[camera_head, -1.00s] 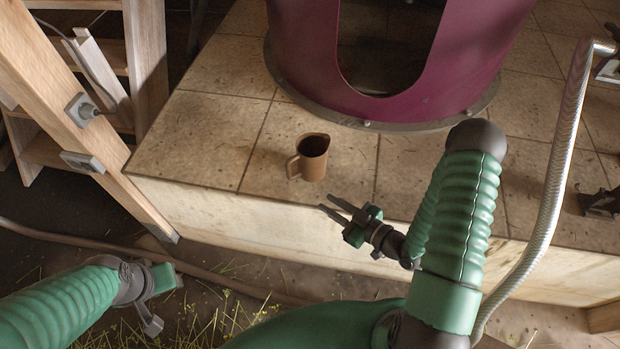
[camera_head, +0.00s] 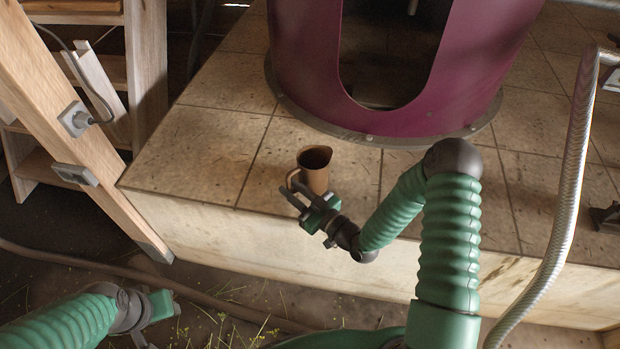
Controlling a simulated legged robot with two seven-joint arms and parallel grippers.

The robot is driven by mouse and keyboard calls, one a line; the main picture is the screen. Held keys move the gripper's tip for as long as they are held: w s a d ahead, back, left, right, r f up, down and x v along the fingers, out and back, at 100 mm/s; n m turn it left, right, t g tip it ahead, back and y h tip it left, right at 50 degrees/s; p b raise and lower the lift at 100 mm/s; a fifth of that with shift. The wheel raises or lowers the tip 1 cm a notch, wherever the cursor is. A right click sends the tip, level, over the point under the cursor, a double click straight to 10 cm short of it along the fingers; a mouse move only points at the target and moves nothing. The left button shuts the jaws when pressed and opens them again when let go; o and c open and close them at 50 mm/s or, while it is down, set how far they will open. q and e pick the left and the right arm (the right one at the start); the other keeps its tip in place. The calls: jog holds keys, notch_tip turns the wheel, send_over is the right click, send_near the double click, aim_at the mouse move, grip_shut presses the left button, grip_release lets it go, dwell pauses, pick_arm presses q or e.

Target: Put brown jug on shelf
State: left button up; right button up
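The brown jug (camera_head: 316,172) stands upright on the tiled platform (camera_head: 215,150), in front of the purple still, with its handle on the left side. My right gripper (camera_head: 290,192) is at the jug's front left, its two dark fingers apart and pointing toward the handle. It overlaps the lower handle in the picture; I cannot tell whether it touches. My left gripper (camera_head: 160,322) is low at the left, off the platform, with nothing seen in it; its fingers are partly cut off by the picture's lower edge. No shelf is clearly identifiable, though a wooden stepped frame (camera_head: 90,120) stands at the left.
The purple still body (camera_head: 460,70) with a dark opening rises behind the jug. A silvery hose (camera_head: 570,170) arcs down at the right. The platform left of the jug is clear.

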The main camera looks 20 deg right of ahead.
jog(key=shift+w+a, duration=0.25)
jog(key=shift+w, duration=0.4)
grip_shut()
dwell(0.9)
